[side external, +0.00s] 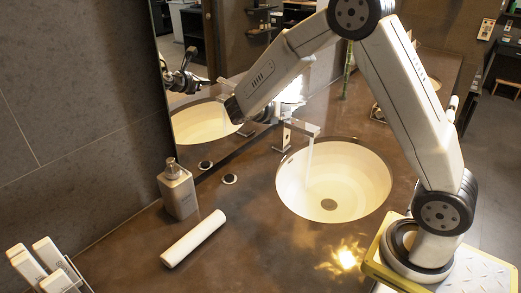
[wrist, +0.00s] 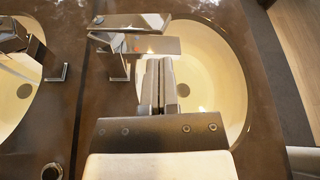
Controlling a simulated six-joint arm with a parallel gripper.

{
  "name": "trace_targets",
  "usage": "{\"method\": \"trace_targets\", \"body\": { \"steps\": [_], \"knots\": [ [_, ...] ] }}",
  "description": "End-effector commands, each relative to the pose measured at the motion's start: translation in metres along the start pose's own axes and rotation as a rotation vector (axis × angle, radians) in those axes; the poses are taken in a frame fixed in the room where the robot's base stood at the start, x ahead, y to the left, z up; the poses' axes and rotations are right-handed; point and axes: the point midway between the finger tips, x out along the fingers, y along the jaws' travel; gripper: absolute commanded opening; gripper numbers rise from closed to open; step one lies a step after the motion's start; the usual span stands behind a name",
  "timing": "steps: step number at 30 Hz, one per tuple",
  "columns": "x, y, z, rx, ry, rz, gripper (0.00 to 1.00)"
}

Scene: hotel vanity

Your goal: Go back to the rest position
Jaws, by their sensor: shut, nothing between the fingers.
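My gripper (wrist: 158,68) shows in the wrist view with its two fingers together and nothing between them. It is in the air, overlapping the left side of the round sink basin and pointing toward the chrome faucet (wrist: 130,24). In the side view my arm bends down left from its elbow, and its wrist end is near the mirror, left of the faucet (side external: 297,128). The fingers are hard to make out there. Water runs from the faucet into the sink basin (side external: 355,200).
A soap dispenser (side external: 178,190) stands left of the basin. A white cylinder (side external: 194,238) lies on the brown counter (side external: 240,250). Several small white bottles (side external: 48,254) stand at the lower left. The mirror (side external: 185,40) rises close behind the wrist. The front counter middle is clear.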

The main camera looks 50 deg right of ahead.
Motion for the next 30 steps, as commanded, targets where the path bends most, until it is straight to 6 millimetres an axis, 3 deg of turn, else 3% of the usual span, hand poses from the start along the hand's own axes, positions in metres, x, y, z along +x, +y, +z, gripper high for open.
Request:
{"method": "trace_targets", "body": {
  "steps": [11,20,30],
  "knots": [
    [-0.001,-0.009,-0.012,0.054,0.078,0.004,0.0],
    [-0.02,-0.046,-0.068,0.344,0.427,-0.028,0.0],
    [-0.071,-0.09,-0.132,0.863,0.89,-0.214,0.0]
  ]
}}
